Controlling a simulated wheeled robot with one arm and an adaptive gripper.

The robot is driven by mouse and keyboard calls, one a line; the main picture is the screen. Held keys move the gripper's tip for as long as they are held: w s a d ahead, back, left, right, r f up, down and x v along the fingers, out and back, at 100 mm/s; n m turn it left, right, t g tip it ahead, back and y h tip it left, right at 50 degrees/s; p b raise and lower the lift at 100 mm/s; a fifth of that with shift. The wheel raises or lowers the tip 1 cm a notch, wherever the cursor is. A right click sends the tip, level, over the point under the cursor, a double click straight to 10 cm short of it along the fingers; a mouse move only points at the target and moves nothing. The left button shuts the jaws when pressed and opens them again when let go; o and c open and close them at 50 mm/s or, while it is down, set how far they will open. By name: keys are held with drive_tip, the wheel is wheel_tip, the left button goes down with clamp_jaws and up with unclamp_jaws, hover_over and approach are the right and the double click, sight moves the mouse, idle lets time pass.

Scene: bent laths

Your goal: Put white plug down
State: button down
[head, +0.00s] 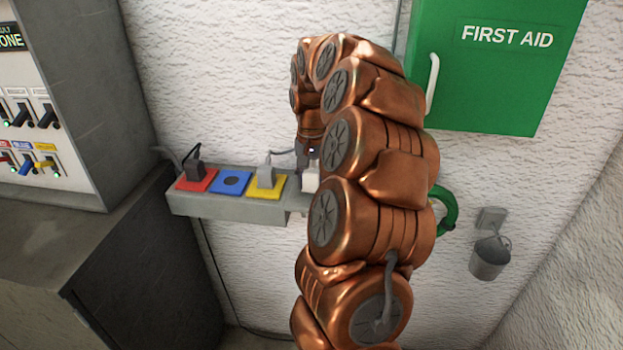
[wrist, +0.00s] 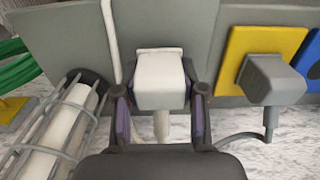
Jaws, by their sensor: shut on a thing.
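The white plug (wrist: 160,82) is between the two fingers of my gripper (wrist: 161,100) in the wrist view. The gripper is shut on it from both sides. The plug's back is close to the grey socket strip; I cannot tell whether it is seated in it. In the head view, the white plug (head: 311,181) shows just below my gripper (head: 308,156), at the right of the yellow socket. My arm hides the right part of the strip.
The strip (head: 230,207) bears a red socket (head: 185,185) with a black plug (head: 196,172), an empty blue socket (head: 231,182) and a yellow socket (head: 267,192) with a grey plug (head: 266,175). A caged lamp (wrist: 55,135) is close beside the gripper. A green first aid cabinet (head: 490,85) hangs right.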

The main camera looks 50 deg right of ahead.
sight(312, 170)
drive_tip(key=shift+f+b, duration=0.45)
drive_tip(key=shift+f, duration=0.1)
drive_tip(key=c, duration=0.7)
unclamp_jaws()
drive_tip(key=shift+o, duration=0.2)
drive_tip(key=shift+r, duration=0.15)
drive_tip(key=shift+r+p, duration=0.65)
drive_tip(key=shift+p, duration=0.1)
drive_tip(key=shift+r, duration=0.15)
wheel_tip(312, 170, up, 10)
drive_tip(key=b, duration=0.3)
drive_tip(key=shift+r, duration=0.7)
